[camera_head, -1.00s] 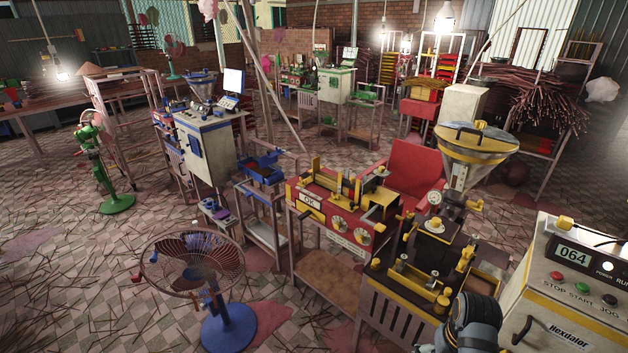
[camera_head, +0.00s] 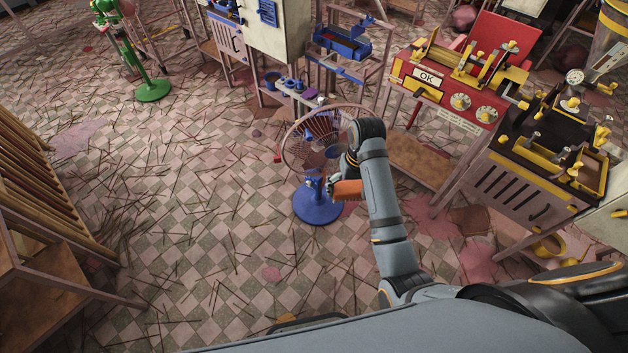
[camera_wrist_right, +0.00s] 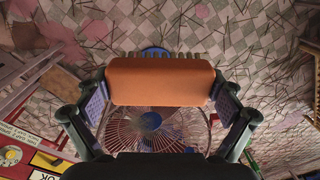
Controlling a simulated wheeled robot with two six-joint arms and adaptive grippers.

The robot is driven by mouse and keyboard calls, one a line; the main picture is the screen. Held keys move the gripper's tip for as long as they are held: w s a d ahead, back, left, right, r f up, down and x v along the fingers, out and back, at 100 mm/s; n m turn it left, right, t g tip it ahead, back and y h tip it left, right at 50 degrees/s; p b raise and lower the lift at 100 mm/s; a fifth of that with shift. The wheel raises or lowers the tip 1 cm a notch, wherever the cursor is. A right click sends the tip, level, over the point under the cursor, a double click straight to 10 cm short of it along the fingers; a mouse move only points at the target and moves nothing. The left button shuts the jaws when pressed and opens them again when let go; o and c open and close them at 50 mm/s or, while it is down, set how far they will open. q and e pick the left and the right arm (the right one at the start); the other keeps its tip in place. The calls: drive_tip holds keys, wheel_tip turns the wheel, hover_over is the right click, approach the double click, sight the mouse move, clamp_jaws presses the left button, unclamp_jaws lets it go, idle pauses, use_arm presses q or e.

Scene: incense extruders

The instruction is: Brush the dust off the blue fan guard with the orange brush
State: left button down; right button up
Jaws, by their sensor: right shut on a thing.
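The fan stands on the floor in the head view, with a round wire guard (camera_head: 308,138) that looks brownish and a blue base (camera_head: 316,208). The guard also shows in the right wrist view (camera_wrist_right: 125,130), partly hidden behind the brush. My right gripper (camera_head: 338,186) is shut on the orange brush (camera_head: 350,190), beside the guard's lower right. In the right wrist view, the fingers of my right gripper (camera_wrist_right: 160,95) clasp both ends of the brush's orange block (camera_wrist_right: 160,80). I cannot tell whether the bristles touch the guard. My left gripper is not in view.
A blue machine stand (camera_head: 298,92) is just behind the fan. A red machine (camera_head: 450,90) and a black-and-yellow machine (camera_head: 550,150) stand to the right. A wooden rack (camera_head: 45,225) is at the left. The floor left of the fan is open, littered with thin sticks.

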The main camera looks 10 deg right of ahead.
drive_tip(key=w+f+m+t+y+b, duration=0.3)
drive_tip(key=w+f+m+t+b, duration=0.3)
drive_tip(key=f+b, duration=0.45)
drive_tip(key=w+f+m+t+y+b, duration=0.2)
drive_tip(key=w+f+m+t+b, duration=0.3)
drive_tip(key=w+f+m+b, duration=0.5)
use_arm(q)
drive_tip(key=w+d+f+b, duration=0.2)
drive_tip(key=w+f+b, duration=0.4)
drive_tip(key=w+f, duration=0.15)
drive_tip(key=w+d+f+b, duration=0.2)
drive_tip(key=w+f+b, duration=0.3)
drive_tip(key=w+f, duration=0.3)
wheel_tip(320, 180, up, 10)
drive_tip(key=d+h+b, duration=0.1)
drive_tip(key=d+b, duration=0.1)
drive_tip(key=b, duration=0.3)
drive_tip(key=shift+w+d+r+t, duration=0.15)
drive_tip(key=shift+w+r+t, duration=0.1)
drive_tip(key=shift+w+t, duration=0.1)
use_arm(e)
drive_tip(key=shift+w+d+r+m+t+h, duration=0.1)
drive_tip(key=shift+w+d+m+t+h, duration=0.3)
drive_tip(key=shift+w+t+h, duration=0.5)
drive_tip(key=shift+w+d+f+m+t+h, duration=0.1)
drive_tip(key=shift+w+d+m+t+h, duration=0.3)
drive_tip(key=shift+w+t, duration=0.85)
drive_tip(key=shift+w+d+r+m+t+h, duration=0.1)
drive_tip(key=shift+w+d+m+t+h, duration=0.2)
drive_tip(key=shift+w+t+h, duration=0.8)
